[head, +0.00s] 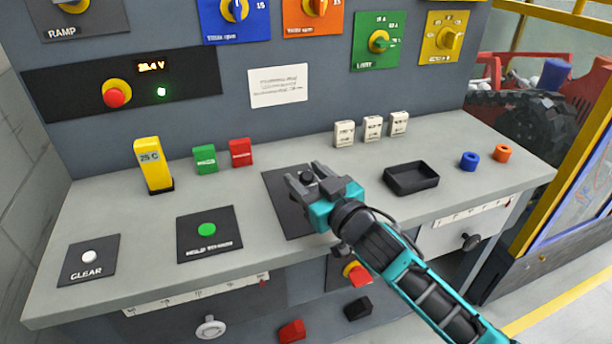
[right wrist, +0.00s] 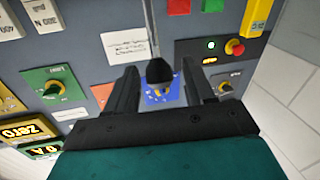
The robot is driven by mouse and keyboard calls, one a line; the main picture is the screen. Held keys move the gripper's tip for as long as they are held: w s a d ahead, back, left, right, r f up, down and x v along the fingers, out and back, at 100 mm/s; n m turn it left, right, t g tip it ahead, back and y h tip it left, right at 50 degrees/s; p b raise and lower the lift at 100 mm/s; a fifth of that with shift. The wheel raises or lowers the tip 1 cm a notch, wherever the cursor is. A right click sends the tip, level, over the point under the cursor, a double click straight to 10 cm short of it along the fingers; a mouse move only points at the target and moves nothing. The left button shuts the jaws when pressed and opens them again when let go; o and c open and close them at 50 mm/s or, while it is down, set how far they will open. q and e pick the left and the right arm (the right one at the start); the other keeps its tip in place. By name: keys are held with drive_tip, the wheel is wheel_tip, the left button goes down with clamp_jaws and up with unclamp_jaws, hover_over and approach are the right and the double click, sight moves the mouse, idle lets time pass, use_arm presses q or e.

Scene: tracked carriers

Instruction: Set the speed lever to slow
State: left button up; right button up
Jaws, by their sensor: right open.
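The speed lever appears to stand on a dark plate (head: 280,194) in the middle of the grey bench. Its black knob (head: 306,177) shows between the fingers of my right gripper (head: 309,181). In the right wrist view the black knob (right wrist: 160,71) sits at the end of a thin metal rod, between the two open fingers (right wrist: 160,85). I cannot tell whether either finger touches it. My arm and gripper hide much of the plate, and no slow or fast marking is readable. My left gripper is out of view.
A black tray (head: 411,178) and white blocks (head: 372,128) stand right of the gripper. Green (head: 205,158), red (head: 240,152) and yellow (head: 153,165) blocks stand to the left. A green button plate (head: 209,234) lies left of the lever plate. The upright panel closes the back.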

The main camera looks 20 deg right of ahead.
drive_tip(key=shift+w+a, duration=0.1)
drive_tip(key=shift+w, duration=0.3)
clamp_jaws()
idle(0.4)
